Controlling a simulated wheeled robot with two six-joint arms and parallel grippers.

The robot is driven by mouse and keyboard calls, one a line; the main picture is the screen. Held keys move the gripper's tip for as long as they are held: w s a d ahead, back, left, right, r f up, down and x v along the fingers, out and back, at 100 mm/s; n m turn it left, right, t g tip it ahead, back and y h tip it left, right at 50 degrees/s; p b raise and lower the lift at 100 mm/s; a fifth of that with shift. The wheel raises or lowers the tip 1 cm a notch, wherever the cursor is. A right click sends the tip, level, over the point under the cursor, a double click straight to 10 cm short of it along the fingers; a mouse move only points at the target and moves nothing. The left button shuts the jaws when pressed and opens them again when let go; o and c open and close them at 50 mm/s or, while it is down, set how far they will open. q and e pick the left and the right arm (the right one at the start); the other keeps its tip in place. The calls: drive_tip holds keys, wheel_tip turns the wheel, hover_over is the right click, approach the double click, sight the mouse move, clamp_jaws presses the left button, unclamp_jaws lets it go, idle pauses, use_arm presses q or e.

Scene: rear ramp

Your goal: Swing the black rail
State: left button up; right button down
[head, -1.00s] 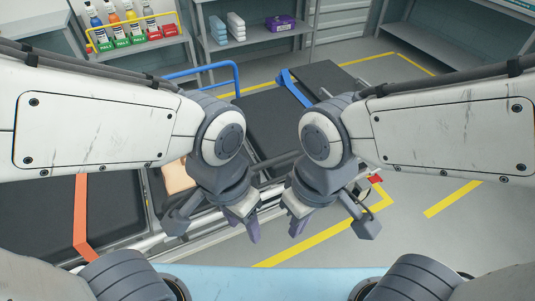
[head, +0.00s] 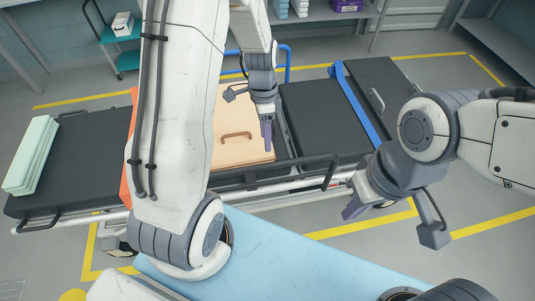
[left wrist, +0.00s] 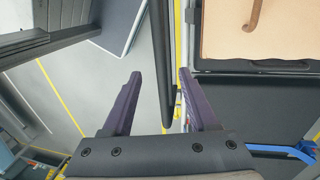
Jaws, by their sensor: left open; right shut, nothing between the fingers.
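The black rail (head: 270,181) runs along the near side of the stretcher (head: 75,150), with a bent end at the right. In the left wrist view the black rail (left wrist: 161,60) shows as a dark bar lined up with the gap between my fingers. My left gripper (head: 267,135) is open and empty, pointing down over the stretcher, just beyond the rail in the head view. It also shows in the left wrist view (left wrist: 158,95). I cannot tell whether the fingers reach around the rail. My right gripper (head: 354,206) is shut and empty, right of the rail's end.
A tan board (head: 228,148) with a brown handle lies on the stretcher beside my left gripper. Blue (head: 360,105) and orange (head: 128,185) straps cross the stretcher. Pale green blocks (head: 30,155) lie at its left end. A light blue surface (head: 290,260) is in front.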

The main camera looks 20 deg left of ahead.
sight(267, 164)
use_arm(q)
drive_tip(key=f, duration=0.3)
drive_tip(key=s+f, duration=0.1)
drive_tip(key=f, duration=0.2)
drive_tip(key=d+f, duration=0.1)
drive_tip(key=f, duration=0.3)
drive_tip(key=shift+s+p, duration=0.35)
drive_tip(key=shift+p, duration=0.05)
drive_tip(key=shift+c, duration=0.3)
clamp_jaws()
idle(0.6)
